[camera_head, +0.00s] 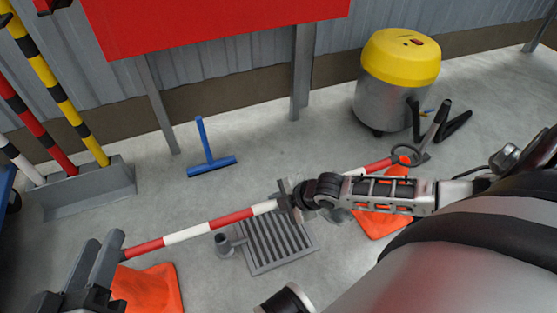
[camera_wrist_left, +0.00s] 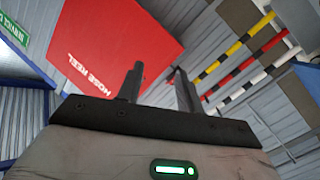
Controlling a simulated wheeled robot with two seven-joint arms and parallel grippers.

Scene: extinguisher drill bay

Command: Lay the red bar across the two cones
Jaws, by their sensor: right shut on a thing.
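The red-and-white bar (camera_head: 188,234) runs slantwise across the head view. My right gripper (camera_head: 286,198) is shut on it near its middle. The left orange cone (camera_head: 152,288) stands below the bar's left end; its top is partly hidden. The right orange cone (camera_head: 372,223) is partly hidden behind my right arm, and the bar's right part passes over it in the picture. I cannot tell whether the bar touches either cone. My left gripper (camera_head: 99,243) is beside the bar's left end. Its fingers stand apart and empty in the left wrist view (camera_wrist_left: 158,80).
A floor grate (camera_head: 272,262) lies below the bar's middle, with a grey pipe piece beside it. A blue squeegee (camera_head: 210,166), a yellow-topped vacuum (camera_head: 398,75) with a black hose, and a grey rack (camera_head: 95,190) of striped poles stand behind. Floor between the rack and vacuum is mostly clear.

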